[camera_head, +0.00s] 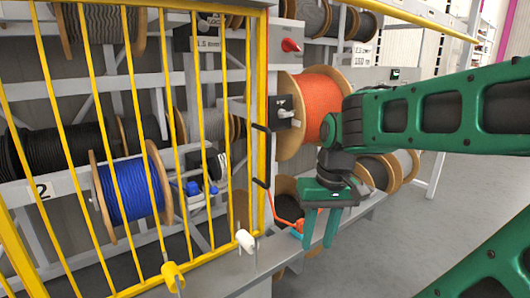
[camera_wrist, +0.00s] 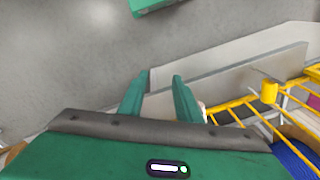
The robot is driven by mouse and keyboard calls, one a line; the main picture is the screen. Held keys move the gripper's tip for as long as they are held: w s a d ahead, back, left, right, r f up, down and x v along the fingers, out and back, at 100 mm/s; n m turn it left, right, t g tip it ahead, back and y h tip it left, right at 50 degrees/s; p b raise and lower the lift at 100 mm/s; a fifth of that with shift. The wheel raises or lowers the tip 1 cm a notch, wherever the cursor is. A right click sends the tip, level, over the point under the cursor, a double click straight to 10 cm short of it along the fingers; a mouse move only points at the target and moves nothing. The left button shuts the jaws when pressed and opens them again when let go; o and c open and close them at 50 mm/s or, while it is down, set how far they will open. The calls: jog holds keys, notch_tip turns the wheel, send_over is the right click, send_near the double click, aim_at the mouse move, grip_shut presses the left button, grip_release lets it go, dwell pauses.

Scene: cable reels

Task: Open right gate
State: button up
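A yellow barred gate (camera_head: 134,75) fills the left of the head view in front of the cable reels, and its right upright (camera_head: 262,85) stands beside a grey post. Whether this is the right gate I cannot tell. Its yellow bars (camera_wrist: 240,110) also show at the right of the wrist view. Black handles stick out near the upright, and a dark latch-like box (camera_head: 284,113) sits on the post. My gripper (camera_head: 318,240) points down, right of the gate and apart from it. Its two fingers (camera_wrist: 162,78) are spread with nothing visible between them.
A white-tipped peg (camera_head: 246,241) and a yellow-tipped peg (camera_head: 172,274) stand by the gate's lower edge. An orange reel (camera_head: 318,105) is behind my arm. A yellow bar (camera_head: 410,18) crosses the upper right. Grey floor (camera_head: 445,210) lies open at the right.

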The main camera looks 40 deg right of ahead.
jog(key=w+d+r+n+t, duration=0.2)
jog(key=w+r+n, duration=0.2)
jog(key=w+r, duration=0.9)
jog(key=n+t, duration=0.1)
jog(key=n, duration=0.3)
send_near(268, 150)
jog(key=x, duration=1)
jog(key=shift+w+d+f, duration=0.2)
jog(key=shift+w+d, duration=0.1)
grip_shut()
